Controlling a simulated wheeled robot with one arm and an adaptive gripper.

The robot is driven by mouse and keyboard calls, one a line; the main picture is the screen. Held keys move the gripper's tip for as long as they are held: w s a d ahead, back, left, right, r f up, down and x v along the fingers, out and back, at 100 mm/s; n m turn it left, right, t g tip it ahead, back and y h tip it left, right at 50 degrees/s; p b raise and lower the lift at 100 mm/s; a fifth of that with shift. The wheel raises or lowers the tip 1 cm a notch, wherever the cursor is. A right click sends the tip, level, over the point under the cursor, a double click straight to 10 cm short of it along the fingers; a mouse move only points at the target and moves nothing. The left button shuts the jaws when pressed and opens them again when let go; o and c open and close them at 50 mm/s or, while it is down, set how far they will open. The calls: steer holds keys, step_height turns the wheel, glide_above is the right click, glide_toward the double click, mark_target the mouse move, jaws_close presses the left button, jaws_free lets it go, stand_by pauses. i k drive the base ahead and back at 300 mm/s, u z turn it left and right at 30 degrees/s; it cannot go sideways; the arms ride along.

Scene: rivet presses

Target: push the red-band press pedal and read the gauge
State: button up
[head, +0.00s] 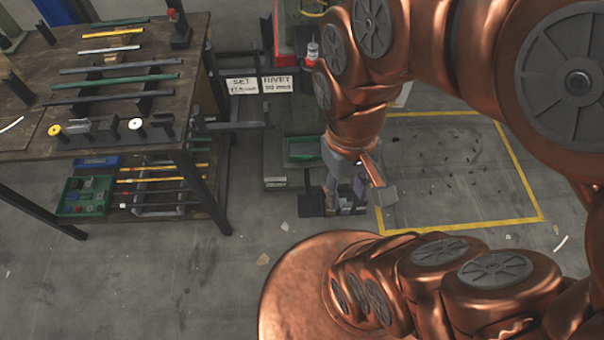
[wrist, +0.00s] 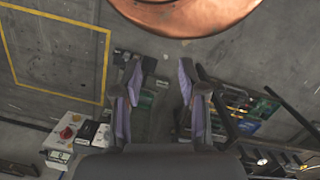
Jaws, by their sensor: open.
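A press (head: 290,150) stands in the middle of the head view, partly behind my arm. A small red part (head: 311,64) shows high on it; I cannot tell whether this is the red band. A dark flat pedal-like block (head: 311,204) lies at its foot near the floor. My gripper (head: 345,190) points down just right of this block, open and empty. In the wrist view its fingers (wrist: 158,80) are apart, with a dark block (wrist: 149,64) showing between and beyond their tips. Contact cannot be told. No gauge can be read.
A workbench (head: 110,150) with rods and a green parts bin (head: 85,195) stands left. A yellow floor outline (head: 460,222) lies right. The wrist view shows a white box with a red knob (wrist: 67,132). Front-left floor is mostly clear.

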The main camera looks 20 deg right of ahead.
mark_target(308, 204)
steer(key=k, duration=1.3)
steer(key=u, duration=0.65)
steer(key=i, duration=1.3)
steer(key=z, duration=0.55)
